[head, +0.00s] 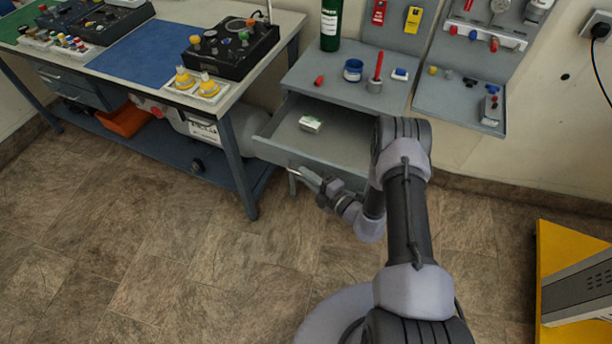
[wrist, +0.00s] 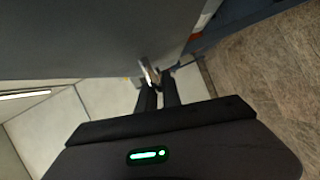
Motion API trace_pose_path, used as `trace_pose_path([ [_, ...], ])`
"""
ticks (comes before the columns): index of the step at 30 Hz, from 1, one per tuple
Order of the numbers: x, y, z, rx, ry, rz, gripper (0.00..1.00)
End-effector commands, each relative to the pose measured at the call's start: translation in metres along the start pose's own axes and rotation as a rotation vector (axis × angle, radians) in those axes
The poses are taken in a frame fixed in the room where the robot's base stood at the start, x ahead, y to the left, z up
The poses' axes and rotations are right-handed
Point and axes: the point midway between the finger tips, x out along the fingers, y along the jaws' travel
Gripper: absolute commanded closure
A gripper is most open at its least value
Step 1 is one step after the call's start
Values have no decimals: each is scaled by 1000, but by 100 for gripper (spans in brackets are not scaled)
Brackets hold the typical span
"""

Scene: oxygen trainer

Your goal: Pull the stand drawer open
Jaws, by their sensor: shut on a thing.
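The stand drawer (head: 345,146) is grey and stands pulled out from under the stand's top (head: 345,80). A small white and green box (head: 310,124) lies inside it. My gripper (head: 312,181) is at the drawer's front, shut on the drawer handle (head: 296,172). In the wrist view the two dark fingers (wrist: 157,82) close on the metal handle (wrist: 148,70), beside the grey drawer front (wrist: 90,40). My arm hides the right part of the drawer in the head view.
A green bottle (head: 331,25), a blue-rimmed cup (head: 353,70) and small parts stand on the stand's top. A workbench (head: 236,75) with a lower shelf is at the left. A yellow platform (head: 570,265) is at the right. The floor at lower left is clear.

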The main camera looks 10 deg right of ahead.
Motion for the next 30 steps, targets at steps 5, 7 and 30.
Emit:
trace_pose_path([
  [5, 0, 0, 0, 0, 0, -1, 100],
  [7, 0, 0, 0, 0, 0, -1, 89],
  [30, -75, 4, 2, 4, -7, -1, 69],
])
